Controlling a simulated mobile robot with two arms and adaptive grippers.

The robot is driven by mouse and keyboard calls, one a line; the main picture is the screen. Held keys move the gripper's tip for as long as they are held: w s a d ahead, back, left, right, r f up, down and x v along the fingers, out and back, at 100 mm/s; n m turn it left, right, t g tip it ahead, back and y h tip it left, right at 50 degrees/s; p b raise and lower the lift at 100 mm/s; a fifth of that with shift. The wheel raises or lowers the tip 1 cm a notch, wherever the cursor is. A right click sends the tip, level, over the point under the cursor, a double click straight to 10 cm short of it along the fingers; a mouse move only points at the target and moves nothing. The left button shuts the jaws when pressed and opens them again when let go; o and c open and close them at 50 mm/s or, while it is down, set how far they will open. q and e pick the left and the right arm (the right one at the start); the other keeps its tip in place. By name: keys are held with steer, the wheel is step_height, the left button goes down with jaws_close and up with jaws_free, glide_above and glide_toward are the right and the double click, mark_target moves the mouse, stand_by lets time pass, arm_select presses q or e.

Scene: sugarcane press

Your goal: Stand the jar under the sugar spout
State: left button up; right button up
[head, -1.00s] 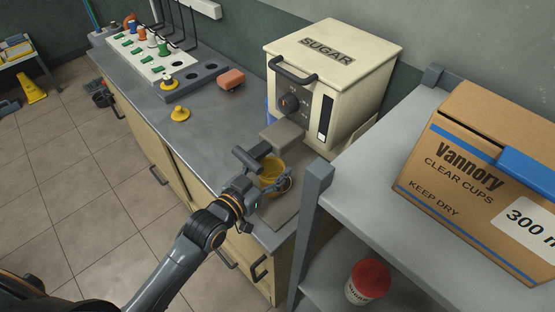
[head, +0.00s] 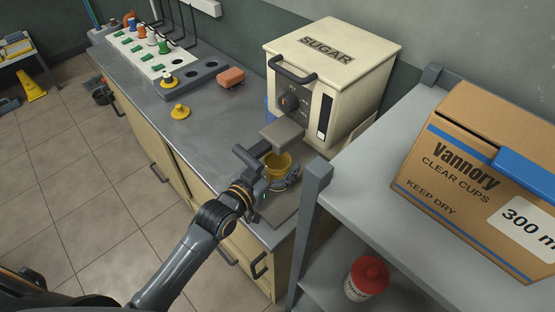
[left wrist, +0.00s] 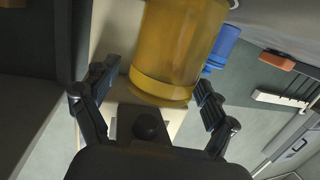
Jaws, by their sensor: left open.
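The amber jar (head: 279,162) is upright below the grey sugar spout (head: 282,133) of the cream sugar dispenser (head: 345,75). Its top shows close to the spout; its foot is hidden by my gripper, so I cannot tell whether it rests on the grey base plate (head: 283,208). My left gripper (head: 269,171) is open, with one finger on each side of the jar. In the left wrist view the jar (left wrist: 178,50) stands between the spread fingers (left wrist: 158,82), and a gap shows beside the left finger. My right gripper is not in view.
A grey shelf (head: 388,130) with a cardboard cup box (head: 470,170) stands close on the right, and a red-lidded container (head: 367,278) sits on its lower level. A yellow knobbed piece (head: 180,112) and an orange-brown block (head: 231,77) lie on the counter, with bare metal between them and the dispenser.

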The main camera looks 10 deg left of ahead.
arm_select(q)
steer(key=shift+r, duration=0.1)
steer(key=shift+r, duration=0.1)
steer(key=b+v, duration=0.1)
steer(key=v, duration=1.1)
stand_by(1.8)
